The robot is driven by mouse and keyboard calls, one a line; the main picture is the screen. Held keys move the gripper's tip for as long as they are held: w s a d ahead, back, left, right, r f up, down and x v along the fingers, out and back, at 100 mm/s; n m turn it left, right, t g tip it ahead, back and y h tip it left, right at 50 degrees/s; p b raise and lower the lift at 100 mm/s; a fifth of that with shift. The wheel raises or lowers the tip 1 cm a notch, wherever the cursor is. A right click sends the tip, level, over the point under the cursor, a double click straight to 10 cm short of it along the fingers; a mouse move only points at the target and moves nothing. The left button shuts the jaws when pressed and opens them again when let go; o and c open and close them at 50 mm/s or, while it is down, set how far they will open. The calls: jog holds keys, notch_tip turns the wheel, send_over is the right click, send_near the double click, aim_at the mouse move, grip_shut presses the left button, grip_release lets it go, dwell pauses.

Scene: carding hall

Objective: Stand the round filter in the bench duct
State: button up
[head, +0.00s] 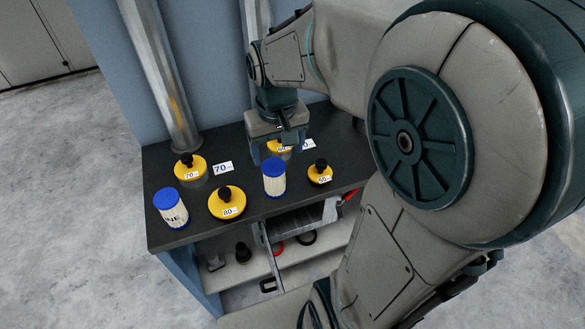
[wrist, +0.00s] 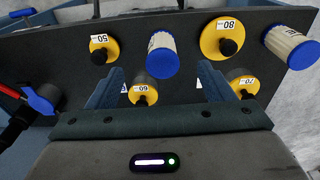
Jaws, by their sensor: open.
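Two round filters with blue caps and white pleated sides are on the dark bench top. One round filter (head: 274,178) stands in the middle, and shows in the wrist view (wrist: 162,55). The other filter (head: 171,208), with dark lettering, stands at the front left corner; it also shows in the wrist view (wrist: 292,45). My gripper (head: 280,147) is open and empty, pointing down behind the middle filter, above the yellow 60 lid (wrist: 142,90). I cannot make out which opening is the bench duct; the lids may cover it.
Yellow knobbed lids marked 70 (head: 190,168), 80 (head: 227,203) and 50 (head: 320,172) surround the middle filter. A metal pipe (head: 160,75) rises at the back left. Below are shelves (head: 235,270).

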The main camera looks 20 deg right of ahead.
jog(key=s+r+t, duration=0.2)
jog(key=s, duration=0.8)
jog(key=shift+o, duration=0.5)
